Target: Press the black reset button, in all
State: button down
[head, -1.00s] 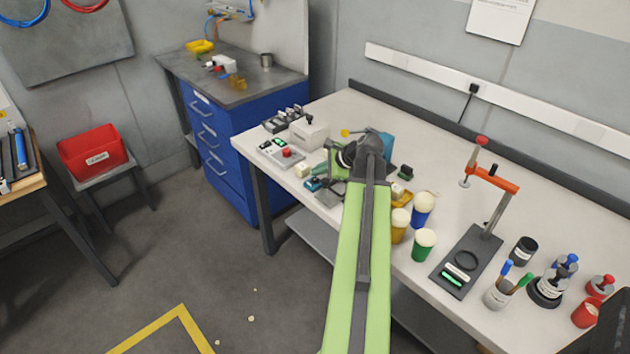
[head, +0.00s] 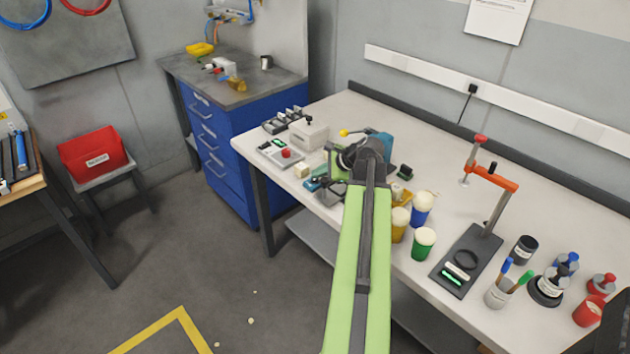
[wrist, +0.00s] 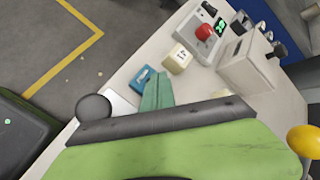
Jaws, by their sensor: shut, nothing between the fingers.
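A grey control box (head: 271,156) sits near the left end of the white bench. It carries a red button (wrist: 203,32), a green display (wrist: 222,27) and a small black cap (wrist: 209,8), which looks like the black button. My gripper (wrist: 160,76) shows in the wrist view as shut green fingers over the bench. It is apart from the control box, lower left of it in that view. In the head view, my arm hides much of the gripper.
A white box (head: 309,135) stands beside the control box. Cups such as the green one (head: 423,243) and a clamp stand (head: 493,178) are further right.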

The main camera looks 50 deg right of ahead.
jog(key=shift+a+f+b, duration=0.15)
jog(key=shift+f+b, duration=0.2)
jog(key=shift+f, duration=0.2)
dwell(0.4)
jog(key=shift+w+d+r+p, duration=0.3)
jog(key=shift+w+r+p, duration=0.25)
jog(key=shift+r+p, duration=0.1)
jog(key=shift+r, duration=0.1)
jog(key=shift+w+d+r+p, duration=0.1)
jog(key=shift+w+r+p, duration=0.45)
jog(key=shift+p, duration=0.55)
jog(key=shift+s+r+p, duration=0.2)
jog(key=shift+r+p, duration=0.25)
jog(key=shift+r, duration=0.15)
jog(key=shift+s+r+p, duration=0.15)
jog(key=shift+r+p, duration=0.3)
jog(key=shift+r, duration=0.1)
jog(key=shift+r+p, duration=0.55)
jog(key=shift+p, duration=0.15)
